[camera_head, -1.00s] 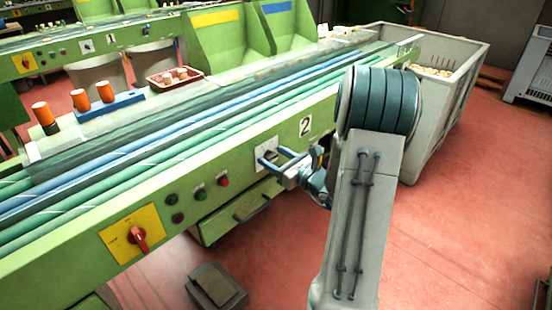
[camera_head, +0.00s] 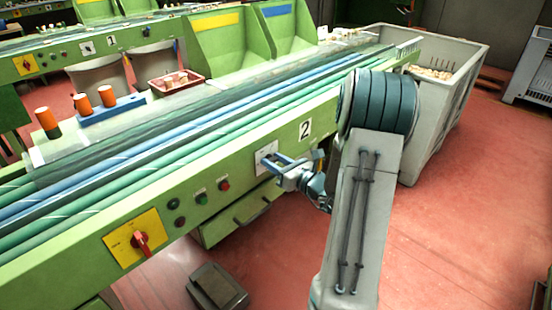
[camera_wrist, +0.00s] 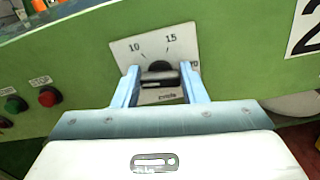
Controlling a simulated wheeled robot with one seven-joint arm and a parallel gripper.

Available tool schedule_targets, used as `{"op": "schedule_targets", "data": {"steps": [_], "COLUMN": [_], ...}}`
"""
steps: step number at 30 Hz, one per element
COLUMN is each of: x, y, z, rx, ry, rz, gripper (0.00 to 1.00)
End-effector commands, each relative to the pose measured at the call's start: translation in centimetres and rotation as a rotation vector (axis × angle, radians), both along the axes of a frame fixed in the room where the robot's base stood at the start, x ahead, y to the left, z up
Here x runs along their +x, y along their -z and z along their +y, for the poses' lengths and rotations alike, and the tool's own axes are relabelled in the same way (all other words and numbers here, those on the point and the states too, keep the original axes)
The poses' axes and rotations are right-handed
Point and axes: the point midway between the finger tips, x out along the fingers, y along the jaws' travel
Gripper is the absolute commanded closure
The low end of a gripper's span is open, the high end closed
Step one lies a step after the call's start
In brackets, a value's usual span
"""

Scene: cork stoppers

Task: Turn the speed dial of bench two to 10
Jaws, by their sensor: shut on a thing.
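The green front panel of bench two (camera_head: 305,128), marked with a black 2, carries a white dial plate (camera_head: 262,158) right of the push buttons. In the wrist view the dial plate (camera_wrist: 178,43) shows the numbers 10 and 15 at the top, and part of another at the right edge. The dark speed dial (camera_wrist: 159,75) sits between my two blue fingers. My gripper (camera_wrist: 159,88) is shut on the dial, also seen at the panel in the head view (camera_head: 270,162). The dial's pointer is hidden, so I cannot tell its setting.
A red rotary switch on a yellow plate (camera_head: 138,239) and several buttons (camera_head: 201,196) lie left of the dial. A drawer (camera_head: 250,207) is below. A grey bin of corks (camera_head: 445,100) stands right. A foot pedal (camera_head: 217,287) is on the floor.

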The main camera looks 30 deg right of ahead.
Motion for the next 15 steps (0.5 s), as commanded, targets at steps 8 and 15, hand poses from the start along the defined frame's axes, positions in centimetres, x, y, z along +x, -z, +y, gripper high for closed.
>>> {"op": "schedule_targets", "data": {"steps": [8, 15], "x": [0.02, 0.06], "y": [-0.49, -0.48], "z": [-0.17, -0.31], "rx": [0.236, 0.449], "ry": [0.001, 0.002], "rz": [0.087, 0.162], "gripper": [0.85, 0.85]}}
